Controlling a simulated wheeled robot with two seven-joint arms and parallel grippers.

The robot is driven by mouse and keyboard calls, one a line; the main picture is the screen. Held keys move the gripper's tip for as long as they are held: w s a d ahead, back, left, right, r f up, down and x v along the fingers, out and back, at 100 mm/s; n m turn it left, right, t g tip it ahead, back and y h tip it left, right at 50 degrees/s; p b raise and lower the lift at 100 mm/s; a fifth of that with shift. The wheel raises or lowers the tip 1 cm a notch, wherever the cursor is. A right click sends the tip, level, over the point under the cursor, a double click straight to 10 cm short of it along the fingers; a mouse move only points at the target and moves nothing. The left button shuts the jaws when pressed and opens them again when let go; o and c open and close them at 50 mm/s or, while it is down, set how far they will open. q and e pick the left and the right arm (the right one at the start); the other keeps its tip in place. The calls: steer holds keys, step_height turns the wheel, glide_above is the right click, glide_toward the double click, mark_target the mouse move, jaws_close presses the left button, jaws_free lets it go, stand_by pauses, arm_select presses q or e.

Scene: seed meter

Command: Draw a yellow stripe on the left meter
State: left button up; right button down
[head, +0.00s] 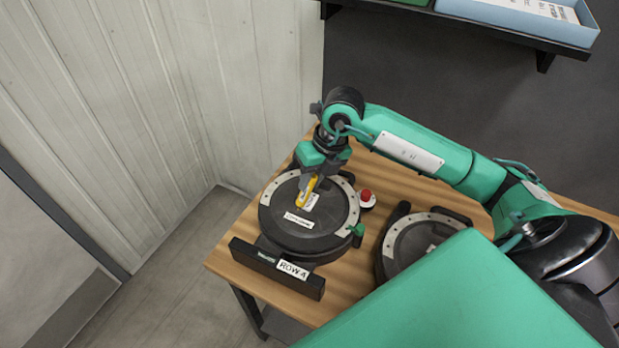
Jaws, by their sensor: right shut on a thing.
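The left meter (275,217) is a round black disc housing with a pale ring, on the wooden table. It has white labels on its face and a black front bar with a ROW 4 sign (292,269). My right gripper (308,186) is over the meter's face, shut on a yellow marker (304,194). The marker points down, its tip close to the face; I cannot tell whether it touches. No yellow stripe can be made out on the meter. My left gripper is not in view.
A second round meter (393,243) stands to the right, partly hidden by my green body part. A shelf with a blue box (560,30) hangs at the back right. A pale panelled wall (150,90) is at the left.

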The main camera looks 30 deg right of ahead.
steer(key=shift+s+d+f+b, duration=0.2)
steer(key=shift+s+d+b, duration=0.3)
steer(key=shift+s+b, duration=0.35)
stand_by(1.0)
steer(key=shift+s+d+r+b, duration=0.2)
steer(key=shift+s+d+b, duration=0.05)
steer(key=shift+s+b, duration=0.05)
stand_by(0.6)
steer(key=shift+s+d+f+b, duration=0.2)
steer(key=shift+s+b, duration=0.15)
steer(key=shift+b, duration=0.15)
stand_by(0.4)
steer(key=shift+s+d, duration=0.1)
steer(key=shift+s, duration=0.15)
steer(key=shift+r, duration=0.2)
step_height(320, 180, up, 6)
steer(key=p, duration=0.3)
stand_by(0.5)
steer(key=shift+f, duration=0.1)
